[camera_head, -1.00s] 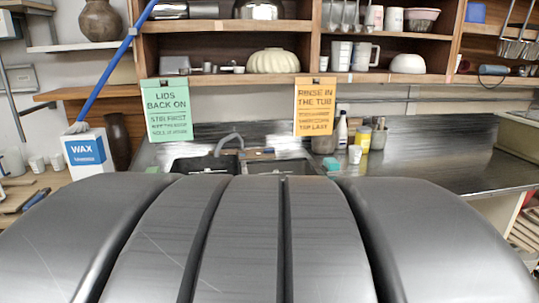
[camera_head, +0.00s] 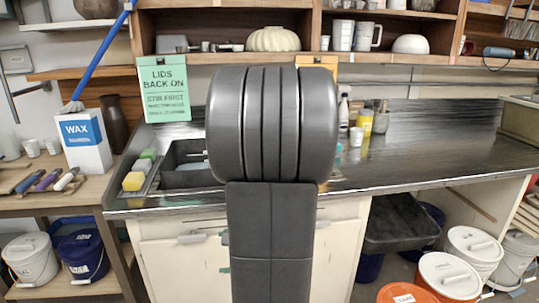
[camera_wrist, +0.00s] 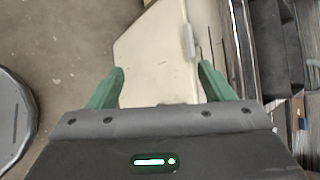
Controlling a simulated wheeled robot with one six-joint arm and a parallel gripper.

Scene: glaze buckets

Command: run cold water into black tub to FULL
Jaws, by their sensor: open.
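A black tub (camera_head: 398,232) sits under the right part of the counter, with a blue bucket partly behind and below it. The dark sink basin (camera_head: 185,170) is set in the counter, left of centre. My own arm hides its right side, and no tap or tap handle shows now. My gripper (camera_wrist: 160,84) has its two green fingers apart and nothing between them. In the wrist view it faces a cream cabinet front (camera_wrist: 155,55), apart from the tub.
A side table (camera_head: 92,195) with a wax box (camera_head: 85,142) is at left. The dark counter (camera_head: 440,140) is mostly clear at right. A yellow sponge (camera_head: 133,181) lies by the sink.

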